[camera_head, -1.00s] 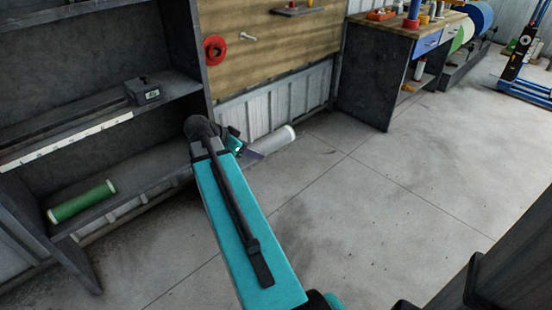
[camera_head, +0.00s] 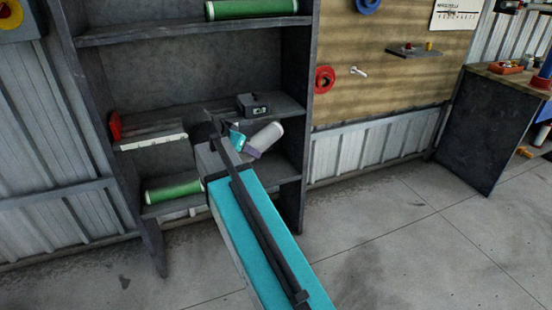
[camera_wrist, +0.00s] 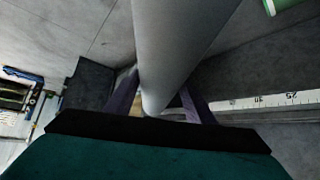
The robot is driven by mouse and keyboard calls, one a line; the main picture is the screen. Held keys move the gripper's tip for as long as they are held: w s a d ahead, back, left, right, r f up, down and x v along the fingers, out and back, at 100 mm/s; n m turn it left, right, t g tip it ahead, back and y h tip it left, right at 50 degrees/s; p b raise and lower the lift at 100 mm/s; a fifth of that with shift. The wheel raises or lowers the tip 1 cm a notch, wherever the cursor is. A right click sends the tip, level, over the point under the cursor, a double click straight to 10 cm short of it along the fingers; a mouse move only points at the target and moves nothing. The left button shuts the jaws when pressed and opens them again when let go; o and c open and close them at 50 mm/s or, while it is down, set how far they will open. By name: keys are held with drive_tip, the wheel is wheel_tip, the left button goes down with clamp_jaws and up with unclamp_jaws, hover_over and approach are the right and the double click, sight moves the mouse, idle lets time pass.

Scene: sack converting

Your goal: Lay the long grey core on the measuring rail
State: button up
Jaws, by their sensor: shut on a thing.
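My gripper (camera_head: 249,150) is shut on the long grey core (camera_head: 266,136), which sticks out up and to the right of the jaws in the head view. In the wrist view the core (camera_wrist: 178,40) runs from the top edge down between the two purple fingers (camera_wrist: 160,105). The measuring rail (camera_head: 153,142) lies on the middle shelf of the dark rack, with a white scale along its front and a dark box with a small display at its right end. My arm hides part of the rail. The scale (camera_wrist: 275,101) also shows right of the fingers in the wrist view.
A green roll (camera_head: 173,189) lies on the lower shelf and another green roll (camera_head: 250,9) on the top shelf. The rack's right side panel (camera_head: 307,130) stands just right of the core. A wooden pegboard (camera_head: 400,80) and a workbench (camera_head: 480,130) are farther right. The floor is open.

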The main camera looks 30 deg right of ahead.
drive_tip(key=w+a+r+n+t+y, duration=0.2)
drive_tip(key=a+r+n, duration=0.2)
drive_tip(key=a, duration=0.5)
drive_tip(key=w+a+r+n+t+y, duration=0.2)
drive_tip(key=a+r+n+t+y, duration=0.1)
drive_tip(key=a, duration=0.7)
drive_tip(key=shift+r+n, duration=0.8)
drive_tip(key=shift+n, duration=0.5)
